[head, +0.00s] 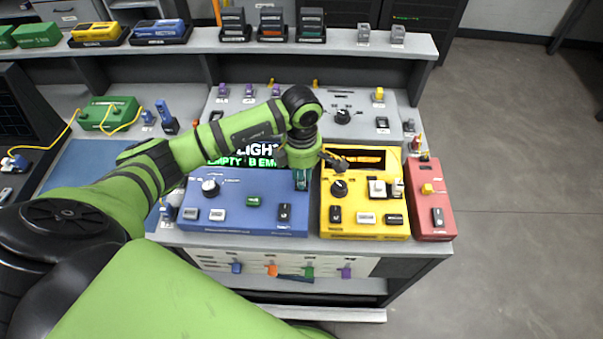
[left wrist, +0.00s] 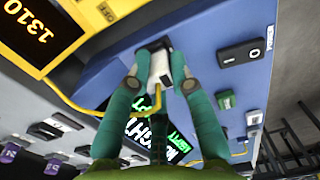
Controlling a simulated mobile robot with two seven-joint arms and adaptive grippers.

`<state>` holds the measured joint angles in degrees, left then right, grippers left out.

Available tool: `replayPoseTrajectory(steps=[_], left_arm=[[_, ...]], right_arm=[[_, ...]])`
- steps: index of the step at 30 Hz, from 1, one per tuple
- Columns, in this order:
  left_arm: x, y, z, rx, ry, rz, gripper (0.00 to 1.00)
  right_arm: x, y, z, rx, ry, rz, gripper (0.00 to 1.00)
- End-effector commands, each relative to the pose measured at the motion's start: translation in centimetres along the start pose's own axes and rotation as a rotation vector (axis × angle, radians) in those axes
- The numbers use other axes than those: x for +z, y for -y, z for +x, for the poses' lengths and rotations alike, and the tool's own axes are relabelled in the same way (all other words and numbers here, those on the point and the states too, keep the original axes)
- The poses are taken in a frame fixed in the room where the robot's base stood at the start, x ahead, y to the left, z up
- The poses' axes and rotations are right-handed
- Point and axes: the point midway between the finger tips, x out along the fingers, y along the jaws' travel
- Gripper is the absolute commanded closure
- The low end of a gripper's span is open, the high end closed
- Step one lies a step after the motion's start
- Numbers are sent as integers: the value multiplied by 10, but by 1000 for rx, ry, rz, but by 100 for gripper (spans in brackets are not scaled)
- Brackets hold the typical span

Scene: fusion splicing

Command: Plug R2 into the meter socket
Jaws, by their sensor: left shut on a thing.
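My left gripper (head: 301,184) is over the right part of the blue splicer box (head: 262,215), beside the yellow meter (head: 366,225). In the left wrist view its teal fingers (left wrist: 160,84) are shut on a small white and dark plug (left wrist: 160,66), with yellow cable near it. The plug is close to the blue surface; I cannot tell whether it touches. No R2 label is readable on it. The meter's lit display reads 1310 in the left wrist view (left wrist: 38,28). I cannot make out which fitting is the meter socket. My right gripper is not in view.
A red box (head: 430,205) stands right of the meter. The meter has a black knob (head: 339,189) and pale fittings (head: 377,188). A green box (head: 108,113) with yellow cable sits at the left. A raised shelf (head: 335,43) runs along the back.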

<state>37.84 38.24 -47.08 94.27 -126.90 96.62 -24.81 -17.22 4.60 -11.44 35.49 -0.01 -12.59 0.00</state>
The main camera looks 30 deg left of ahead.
Motion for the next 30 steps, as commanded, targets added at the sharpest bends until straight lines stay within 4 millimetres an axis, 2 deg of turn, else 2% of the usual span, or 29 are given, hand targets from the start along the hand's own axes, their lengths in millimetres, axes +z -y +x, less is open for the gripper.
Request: replayPoseTrajectory(steps=[4,5,6,15,19,23,30], left_arm=[[0,0,0,0,0,0,100],[0,0,0,0,0,0,66],[0,0,0,0,0,0,50],[0,0,1,0,0,0,50],[0,-1,-6,3,2,1,50],[0,-1,-26,6,2,2,50],[0,-1,-78,7,2,2,50]], right_arm=[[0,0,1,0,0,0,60],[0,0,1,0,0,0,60],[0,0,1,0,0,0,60],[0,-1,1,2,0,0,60],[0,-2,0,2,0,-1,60],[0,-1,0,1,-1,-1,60],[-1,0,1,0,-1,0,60]])
